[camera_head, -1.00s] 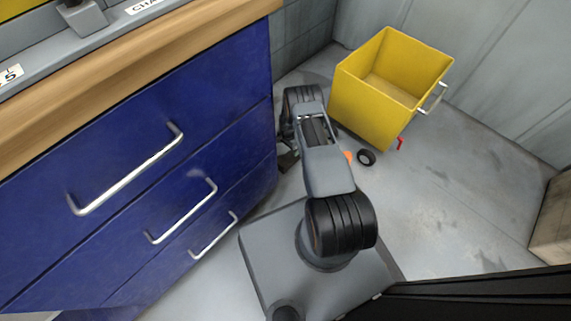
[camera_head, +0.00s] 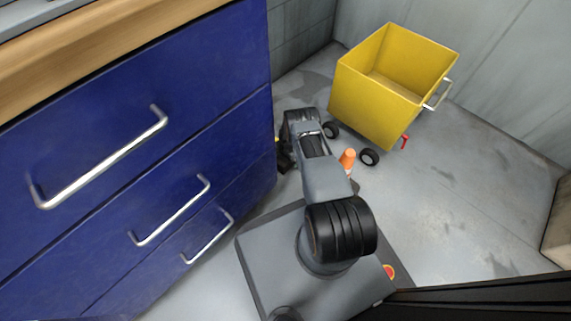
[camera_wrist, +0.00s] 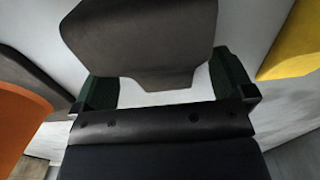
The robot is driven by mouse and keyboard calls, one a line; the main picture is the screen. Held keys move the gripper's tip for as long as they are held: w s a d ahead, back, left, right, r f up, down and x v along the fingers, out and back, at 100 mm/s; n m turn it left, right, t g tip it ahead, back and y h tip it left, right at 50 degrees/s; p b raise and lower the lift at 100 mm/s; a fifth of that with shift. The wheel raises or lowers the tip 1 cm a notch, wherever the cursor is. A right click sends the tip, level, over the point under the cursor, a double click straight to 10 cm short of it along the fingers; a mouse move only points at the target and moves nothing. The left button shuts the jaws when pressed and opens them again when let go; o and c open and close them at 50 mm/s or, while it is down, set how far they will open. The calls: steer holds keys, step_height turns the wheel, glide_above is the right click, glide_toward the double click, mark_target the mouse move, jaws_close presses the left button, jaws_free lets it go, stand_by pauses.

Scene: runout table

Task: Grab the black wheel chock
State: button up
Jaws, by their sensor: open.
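In the wrist view a large dark grey-brown block with slanted sides, which looks like the black wheel chock (camera_wrist: 140,38), fills the upper middle. My gripper (camera_wrist: 163,82) is open, with one green-padded finger on each side of the block's narrower lower end. A light gap shows between that end and the gripper's palm. I cannot tell whether the fingers touch the block. In the head view my gripper (camera_head: 284,158) is small and dark beside the cabinet, mostly behind my arm, and I cannot make out the chock there.
A blue drawer cabinet (camera_head: 90,130) with metal handles stands close on the left. A yellow open cart (camera_head: 372,112) with dark wheels stands behind my arm. An orange cone-like thing (camera_head: 348,157) is near its wheels. Grey floor (camera_head: 455,205) is clear at the right.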

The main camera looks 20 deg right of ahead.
steer(key=shift+f, duration=0.2)
steer(key=c, duration=1)
